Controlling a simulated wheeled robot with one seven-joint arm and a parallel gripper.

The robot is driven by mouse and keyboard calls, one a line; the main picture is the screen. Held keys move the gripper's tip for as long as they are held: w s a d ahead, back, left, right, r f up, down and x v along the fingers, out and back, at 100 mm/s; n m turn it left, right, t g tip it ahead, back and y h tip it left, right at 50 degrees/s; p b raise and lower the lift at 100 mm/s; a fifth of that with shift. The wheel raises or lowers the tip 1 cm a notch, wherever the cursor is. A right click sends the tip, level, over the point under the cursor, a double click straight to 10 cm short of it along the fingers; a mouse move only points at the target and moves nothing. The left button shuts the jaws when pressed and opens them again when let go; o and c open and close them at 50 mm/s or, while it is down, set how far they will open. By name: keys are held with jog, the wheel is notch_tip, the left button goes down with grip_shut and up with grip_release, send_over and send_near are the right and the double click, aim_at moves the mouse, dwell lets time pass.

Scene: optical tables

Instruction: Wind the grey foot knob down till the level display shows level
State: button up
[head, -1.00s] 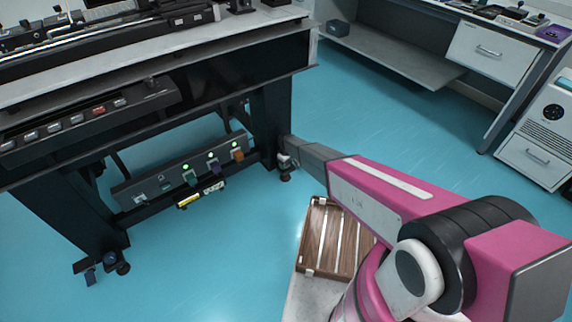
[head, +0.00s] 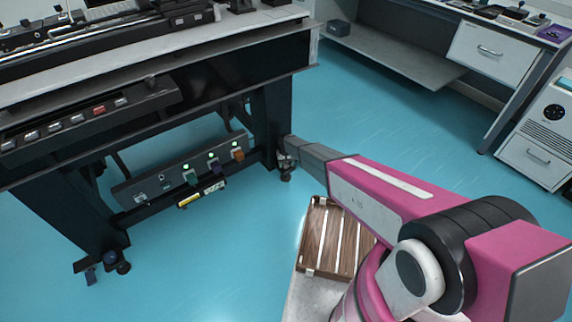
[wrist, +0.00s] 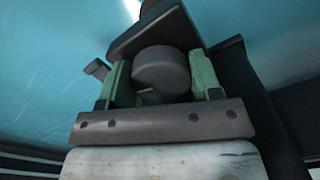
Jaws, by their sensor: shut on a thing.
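The grey foot knob (wrist: 162,72) is in the middle of the wrist view, a round dark grey cap under a dark bracket. My gripper (wrist: 161,85) is shut on it, with one green-padded finger against each side. In the head view my gripper (head: 286,160) is at the foot of the table's right leg, and the knob there is too small and covered to make out. A panel (head: 185,173) with several green lights hangs low under the table, with a small yellow-and-white display strip (head: 189,200) below it. I cannot read its level.
A wooden slatted crate (head: 335,238) is beneath my arm. Another foot with a blue knob (head: 110,258) is at the table's left leg. A bench with a drawer (head: 490,50) stands at the back right. The blue floor between is clear.

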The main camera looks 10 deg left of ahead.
jog(key=shift+m, duration=0.3)
jog(key=o, duration=0.9)
jog(key=shift+r, duration=0.1)
notch_tip(320, 180, up, 11)
jog(key=shift+f, duration=0.15)
dwell(0.4)
